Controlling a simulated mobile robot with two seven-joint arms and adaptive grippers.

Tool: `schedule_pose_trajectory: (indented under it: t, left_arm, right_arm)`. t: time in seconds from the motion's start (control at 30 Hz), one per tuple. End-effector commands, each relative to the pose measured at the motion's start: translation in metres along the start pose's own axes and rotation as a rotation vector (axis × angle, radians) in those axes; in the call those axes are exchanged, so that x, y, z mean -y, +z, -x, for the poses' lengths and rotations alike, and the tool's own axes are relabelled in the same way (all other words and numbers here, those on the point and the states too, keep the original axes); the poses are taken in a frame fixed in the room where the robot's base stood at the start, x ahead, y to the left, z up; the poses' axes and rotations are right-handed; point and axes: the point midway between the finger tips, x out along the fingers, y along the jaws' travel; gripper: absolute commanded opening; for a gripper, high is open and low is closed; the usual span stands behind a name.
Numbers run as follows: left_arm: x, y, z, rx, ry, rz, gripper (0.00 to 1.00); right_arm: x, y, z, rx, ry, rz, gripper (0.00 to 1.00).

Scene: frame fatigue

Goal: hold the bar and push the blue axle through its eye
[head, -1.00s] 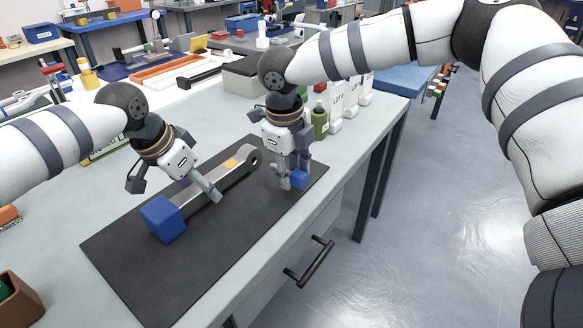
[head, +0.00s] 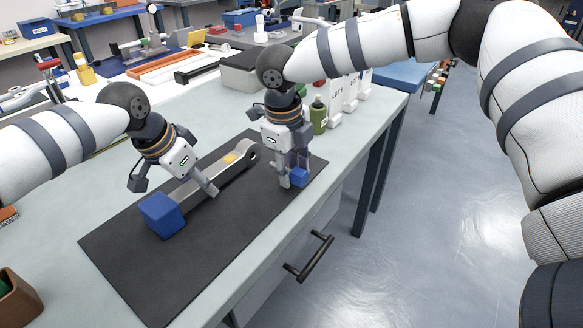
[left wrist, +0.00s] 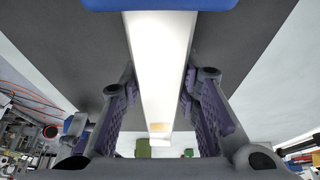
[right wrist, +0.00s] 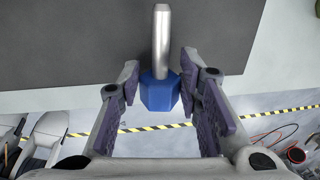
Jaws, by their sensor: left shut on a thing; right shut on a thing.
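The grey bar (head: 211,179) lies over the dark mat, with a blue block (head: 161,216) at its near left end and a round eye (head: 250,153) at its far end. My left gripper (head: 207,187) is shut on the bar between block and eye; its pads flank the bar (left wrist: 160,75) in the left wrist view. My right gripper (head: 292,179) is shut on the blue head of the axle (head: 300,177), right of the eye and apart from it. In the right wrist view the axle's bare silver shaft (right wrist: 161,40) points away from the fingers; the eye is not visible there.
The dark mat (head: 150,270) covers the front of the pale bench. A green bottle (head: 318,116), white containers (head: 335,105) and a grey box (head: 240,75) stand behind the right gripper. A brown bin (head: 18,300) is at the front left. The bench edge is close on the right.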

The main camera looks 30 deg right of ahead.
Motion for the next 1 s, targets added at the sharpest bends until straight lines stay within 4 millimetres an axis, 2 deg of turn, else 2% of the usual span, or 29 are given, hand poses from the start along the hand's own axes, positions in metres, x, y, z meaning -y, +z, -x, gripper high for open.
schedule_pose_trajectory:
  t: [0.27,0.3,0.4,0.63,1.0]
  left_arm:
    - [0.0,0.001,-0.001,0.0,0.0,0.0,0.0]
    - [0.0,0.001,-0.002,0.0,0.0,0.0,0.0]
    - [0.0,0.001,-0.002,0.0,0.001,0.0,0.0]
    - [0.0,0.001,-0.003,0.0,0.002,0.0,0.0]
    - [0.0,0.002,-0.004,0.001,0.003,0.0,0.0]
  right_arm:
    - [0.0,0.0,0.001,0.001,0.0,0.0,0.04]
    - [0.0,0.0,0.001,0.001,0.0,0.0,0.3]
    - [0.0,0.0,0.0,0.0,0.0,0.0,0.12]
    - [0.001,0.008,-0.001,-0.002,0.016,-0.001,0.12]
    - [0.002,0.049,-0.002,-0.002,0.124,0.004,0.12]
